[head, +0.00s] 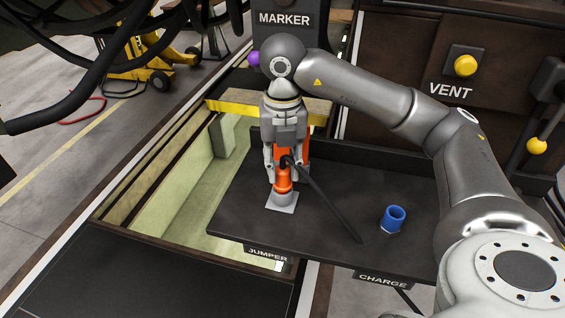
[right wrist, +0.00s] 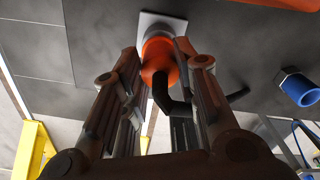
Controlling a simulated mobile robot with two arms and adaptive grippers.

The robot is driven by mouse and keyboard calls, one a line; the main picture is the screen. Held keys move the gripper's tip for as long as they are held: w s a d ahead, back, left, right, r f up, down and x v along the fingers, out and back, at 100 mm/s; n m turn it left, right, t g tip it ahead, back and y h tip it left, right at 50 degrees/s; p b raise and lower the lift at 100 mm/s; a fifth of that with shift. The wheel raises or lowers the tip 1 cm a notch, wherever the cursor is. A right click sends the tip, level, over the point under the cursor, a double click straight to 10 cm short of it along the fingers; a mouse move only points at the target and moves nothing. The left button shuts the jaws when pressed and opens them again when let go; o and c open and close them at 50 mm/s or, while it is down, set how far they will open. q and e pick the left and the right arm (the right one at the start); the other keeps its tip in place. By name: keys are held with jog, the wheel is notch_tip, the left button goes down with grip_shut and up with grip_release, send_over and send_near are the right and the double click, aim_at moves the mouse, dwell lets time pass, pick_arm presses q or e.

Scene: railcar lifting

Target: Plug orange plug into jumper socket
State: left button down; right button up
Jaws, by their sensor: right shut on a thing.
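The orange plug (head: 283,180) stands upright at the jumper socket (head: 282,203), whose pale square base sits on the dark shelf above the JUMPER label (head: 266,254). My right gripper (head: 283,178) points down and is shut on the orange plug. The plug (right wrist: 159,64) shows between the fingers in the right wrist view, against the socket's pale plate (right wrist: 165,20). I cannot tell how deep it sits. A black cable runs from the plug to the right across the shelf. My left gripper is not in view.
A blue socket (head: 393,218) stands on the shelf (head: 335,190) to the right, above the CHARGE label (head: 382,279). A yellow beam (head: 225,107) lies behind the gripper. A panel with a yellow VENT button (head: 465,66) stands at the back right. An open pit lies left of the shelf.

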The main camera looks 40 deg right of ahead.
jog(key=shift+f+b, duration=0.35)
jog(key=shift+f, duration=0.15)
jog(key=o, duration=1.2)
jog(key=shift+r, duration=0.1)
notch_tip(320, 180, up, 12)
jog(key=shift+f, duration=0.1)
